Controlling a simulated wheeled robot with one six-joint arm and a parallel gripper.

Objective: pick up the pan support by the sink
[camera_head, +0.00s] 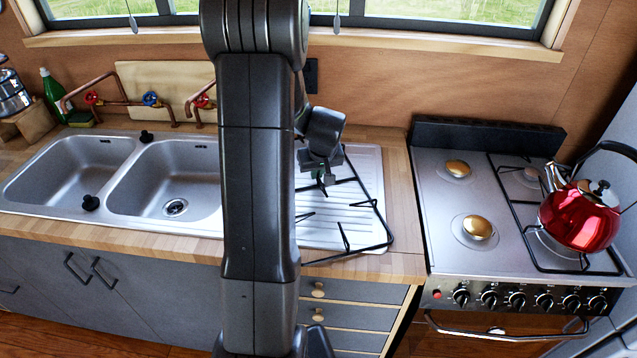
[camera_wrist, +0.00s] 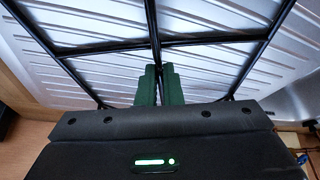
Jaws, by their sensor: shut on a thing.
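The pan support (camera_head: 375,203) is a black wire frame over the ribbed metal drainboard (camera_head: 361,160), right of the sink (camera_head: 188,187). Its right and front parts show in the head view; my arm hides its left part. In the wrist view its dark bars (camera_wrist: 212,41) cross in front of the drainboard. My gripper (camera_head: 326,178) is over the drainboard. In the wrist view its green fingers (camera_wrist: 160,84) are shut on a bar of the pan support. I cannot tell whether the frame is lifted clear of the drainboard.
A stove (camera_head: 430,180) stands to the right, with another pan support (camera_head: 507,205) and a red kettle (camera_head: 578,217) on its right side. Copper taps (camera_head: 125,103) and a green bottle (camera_head: 52,92) are behind the sink. The window wall closes off the back.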

